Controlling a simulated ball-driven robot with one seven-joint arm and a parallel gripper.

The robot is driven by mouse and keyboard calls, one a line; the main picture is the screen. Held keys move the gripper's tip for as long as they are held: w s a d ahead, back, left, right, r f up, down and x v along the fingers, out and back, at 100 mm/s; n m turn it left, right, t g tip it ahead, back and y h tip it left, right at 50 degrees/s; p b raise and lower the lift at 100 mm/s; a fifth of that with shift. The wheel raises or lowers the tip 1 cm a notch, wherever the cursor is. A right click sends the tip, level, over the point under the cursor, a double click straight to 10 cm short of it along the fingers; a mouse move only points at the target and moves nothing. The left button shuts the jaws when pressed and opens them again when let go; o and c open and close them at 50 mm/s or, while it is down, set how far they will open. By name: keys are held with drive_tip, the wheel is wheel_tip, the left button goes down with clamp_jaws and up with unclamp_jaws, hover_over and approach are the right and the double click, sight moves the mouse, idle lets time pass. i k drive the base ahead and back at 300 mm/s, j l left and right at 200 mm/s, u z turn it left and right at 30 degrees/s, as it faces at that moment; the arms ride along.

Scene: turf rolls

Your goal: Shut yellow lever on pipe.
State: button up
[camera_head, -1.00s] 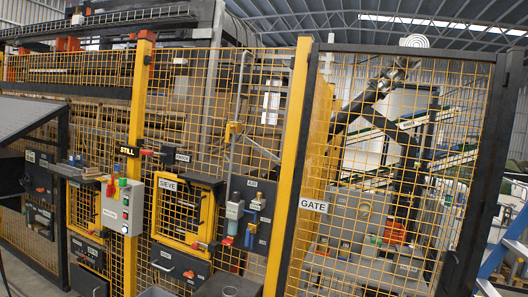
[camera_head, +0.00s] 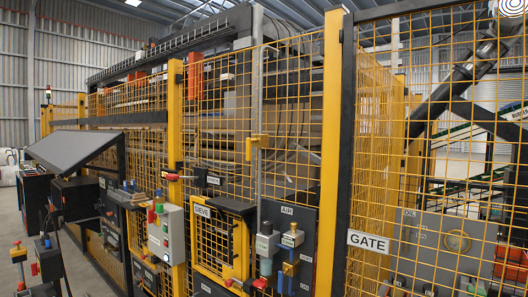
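A thin grey pipe (camera_head: 257,90) runs upright in front of the yellow mesh fence, left of the thick yellow post. The small yellow lever (camera_head: 249,149) is on this pipe, above the panel labelled AIR. Its yellow part looks bent, with a short piece across the pipe and a piece hanging beside it on the left. At this size I cannot tell surely whether it stands open or shut. My gripper is not in view, and nothing touches the lever.
The AIR panel (camera_head: 301,222) carries a grey filter unit and blue and yellow fittings. Left of it are the SIEVE hatch (camera_head: 218,240) and a grey control box (camera_head: 167,235) with buttons. The GATE panel (camera_head: 369,242) is at right. A dark sloped desk (camera_head: 75,148) juts out at left.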

sight(249, 141)
drive_tip(key=i+l, duration=0.1)
drive_tip(key=l, duration=0.15)
drive_tip(key=i+u, duration=0.3)
drive_tip(key=i, duration=2.6)
